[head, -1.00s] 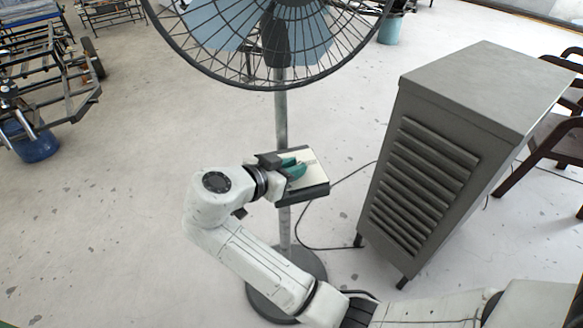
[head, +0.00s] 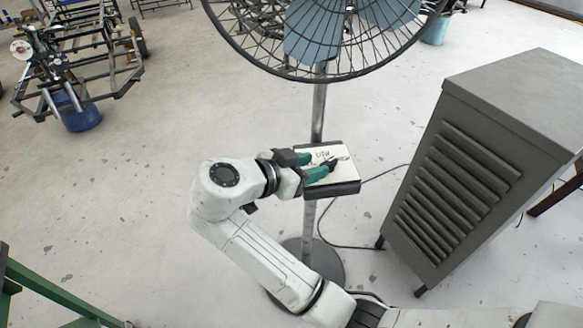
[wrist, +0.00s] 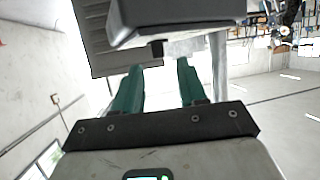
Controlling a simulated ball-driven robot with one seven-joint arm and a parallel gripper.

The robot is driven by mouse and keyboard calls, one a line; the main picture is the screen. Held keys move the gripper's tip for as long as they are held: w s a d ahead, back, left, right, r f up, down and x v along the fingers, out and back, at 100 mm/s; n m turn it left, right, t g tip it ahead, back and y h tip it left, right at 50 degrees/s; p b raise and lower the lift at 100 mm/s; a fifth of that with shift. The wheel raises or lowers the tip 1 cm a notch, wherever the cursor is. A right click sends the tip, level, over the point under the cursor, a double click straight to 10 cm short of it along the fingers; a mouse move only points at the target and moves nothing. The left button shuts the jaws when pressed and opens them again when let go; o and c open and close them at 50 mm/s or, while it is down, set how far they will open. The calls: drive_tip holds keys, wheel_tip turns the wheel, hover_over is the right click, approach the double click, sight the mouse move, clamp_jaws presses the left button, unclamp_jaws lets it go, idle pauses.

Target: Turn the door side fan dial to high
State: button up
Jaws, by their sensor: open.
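The fan (head: 320,40) stands on a pole with a control box (head: 345,188) partway up. The box has a pale top face with dark lettering and a dark side. My gripper (head: 322,166) reaches in from the left, with its green fingers over the pale face. In the wrist view, my gripper (wrist: 160,68) is open and empty. The box's dark body (wrist: 178,14) fills the top, and a small dark dial (wrist: 157,48) sticks out from it, between the finger lines and apart from both. The dial's setting cannot be read.
A grey louvred cabinet (head: 490,150) stands to the right, and a cable lies on the floor near it. The fan's round base (head: 330,262) is below my arm. A green frame (head: 50,295) is at lower left.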

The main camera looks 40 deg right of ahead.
drive_tip(key=shift+p+v, duration=1.1)
drive_tip(key=shift+v, duration=1.9)
